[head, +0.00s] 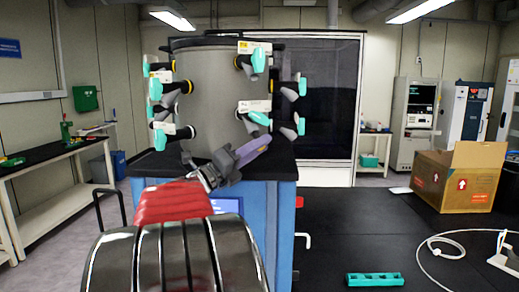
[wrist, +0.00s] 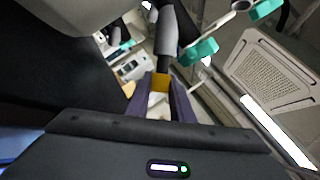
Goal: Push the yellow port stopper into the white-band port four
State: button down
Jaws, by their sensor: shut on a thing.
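My gripper (head: 264,141) is at the lower front of the grey drum (head: 212,95), its purple fingers pointing up and right. In the wrist view my gripper (wrist: 160,90) is shut on the yellow port stopper (wrist: 160,82) between the fingertips. A grey port tube with a teal handle (wrist: 200,52) is just beyond the stopper; I cannot tell whether they touch. In the head view the stopper is not discernible. Several ports with teal handles ring the drum; one front port (head: 259,118) is just above my fingertips. The port numbers are too small to read, so I cannot identify port four.
The drum stands on a blue cabinet (head: 283,225) with a black top. At right, a black bench (head: 350,235) carries a teal rack (head: 375,279), a white cable and an open cardboard box (head: 450,180). Other ports crowd the drum's sides. The bench middle is clear.

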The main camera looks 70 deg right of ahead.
jog(key=shift+w+d+r, duration=0.4)
jog(key=shift+w+r, duration=0.05)
jog(key=shift+r, duration=0.15)
dwell(0.9)
jog(key=c, duration=1.5)
grip_release()
jog(key=v, duration=1.4)
jog(key=shift+d+f, duration=0.1)
jog(key=shift+w, duration=0.1)
jog(key=shift+v, duration=3.45)
